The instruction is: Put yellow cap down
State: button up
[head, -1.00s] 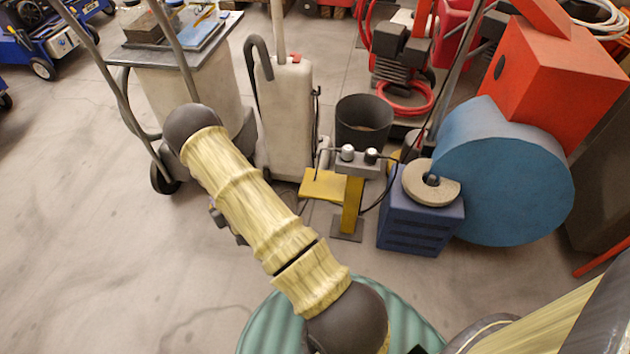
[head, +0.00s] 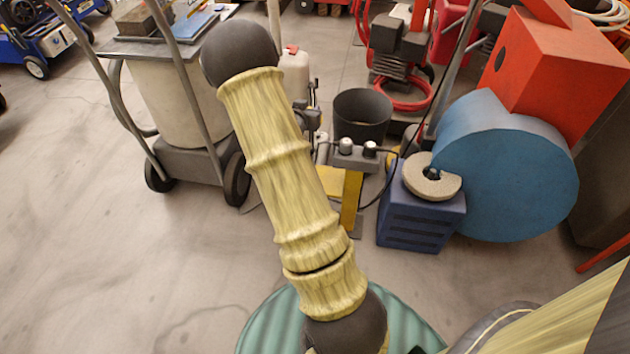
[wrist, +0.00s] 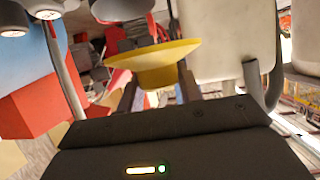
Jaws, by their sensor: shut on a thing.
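The yellow cap (wrist: 152,66) is a shallow, wide-rimmed piece in the wrist view. My gripper (wrist: 158,84) is shut on it, with a dark finger on each side. The cap hangs in the air, apart from anything I can see. In the head view a dark part of my gripper (head: 312,118) shows just past my forearm, near the knob box on the yellow post; the cap is hidden there.
A grey box with two knobs (head: 358,153) stands on a yellow post. Behind it is a black bucket (head: 362,116). At right are a blue crate (head: 420,222) bearing a round stone-coloured ring (head: 432,182), and a large blue drum (head: 510,170). A cart (head: 175,110) stands left.

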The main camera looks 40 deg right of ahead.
jog(key=shift+s+d+r+m+g+h, duration=0.15)
jog(key=shift+s+d+r+m+g, duration=0.15)
jog(key=shift+d, duration=0.25)
jog(key=shift+s+d+r+m+g+h, duration=0.1)
jog(key=shift+s+d+r+m+h, duration=0.1)
jog(key=shift+s+d+r, duration=0.25)
jog(key=shift+w, duration=0.15)
notch_tip(320, 180, down, 22)
jog(key=b, duration=1)
jog(key=shift+f, duration=0.25)
jog(key=shift+f+b, duration=1.8)
jog(key=shift+f, duration=1)
